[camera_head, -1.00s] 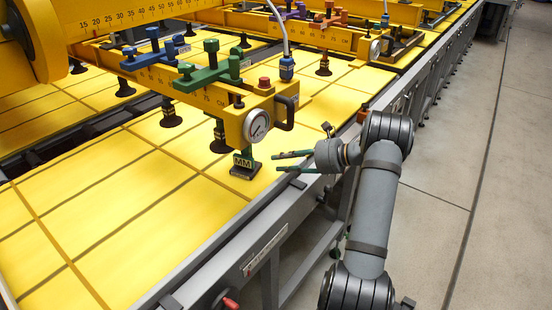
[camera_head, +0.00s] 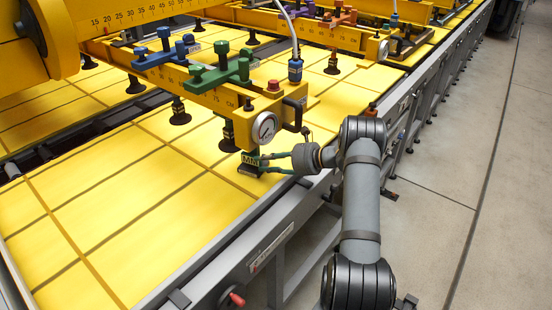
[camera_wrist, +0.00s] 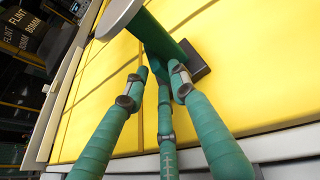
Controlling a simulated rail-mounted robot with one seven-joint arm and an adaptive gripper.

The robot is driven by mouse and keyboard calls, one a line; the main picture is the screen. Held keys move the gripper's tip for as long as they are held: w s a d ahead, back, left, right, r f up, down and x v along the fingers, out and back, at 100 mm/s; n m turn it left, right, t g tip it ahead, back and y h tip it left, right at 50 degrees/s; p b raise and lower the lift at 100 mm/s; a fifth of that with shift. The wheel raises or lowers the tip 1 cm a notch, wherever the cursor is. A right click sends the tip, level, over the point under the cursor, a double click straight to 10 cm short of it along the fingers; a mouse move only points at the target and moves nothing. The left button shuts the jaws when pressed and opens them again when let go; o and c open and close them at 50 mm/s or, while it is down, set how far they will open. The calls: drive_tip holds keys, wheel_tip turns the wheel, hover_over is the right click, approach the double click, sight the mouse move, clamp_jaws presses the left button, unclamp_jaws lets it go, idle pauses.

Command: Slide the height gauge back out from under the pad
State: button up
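The height gauge (camera_head: 250,163), a small green and dark block marked MM, stands on the yellow sheet beneath the end of the front yellow beam. In the wrist view, its green upright (camera_wrist: 158,42) rises from a dark foot. A dark suction pad (camera_head: 228,144) hangs from the beam just behind and left of it. Whether any pad is directly over the gauge is hard to tell. My gripper (camera_head: 267,163) reaches in from the right with its green fingers at the gauge. In the wrist view, the fingertips (camera_wrist: 161,76) are apart beside the upright, with no clear grip.
A pressure dial (camera_head: 265,127) and dark handle (camera_head: 296,113) sit on the beam end just above my fingers. Green (camera_head: 221,72) and blue (camera_head: 163,50) valve levers are on top. The grey table rail (camera_head: 262,205) runs below my wrist. The floor at right is clear.

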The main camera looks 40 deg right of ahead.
drive_tip(key=shift+w+a+f, duration=0.15)
drive_tip(key=shift+w+f, duration=0.05)
drive_tip(key=shift+w, duration=0.2)
drive_tip(key=c, duration=0.3)
clamp_jaws()
idle(0.4)
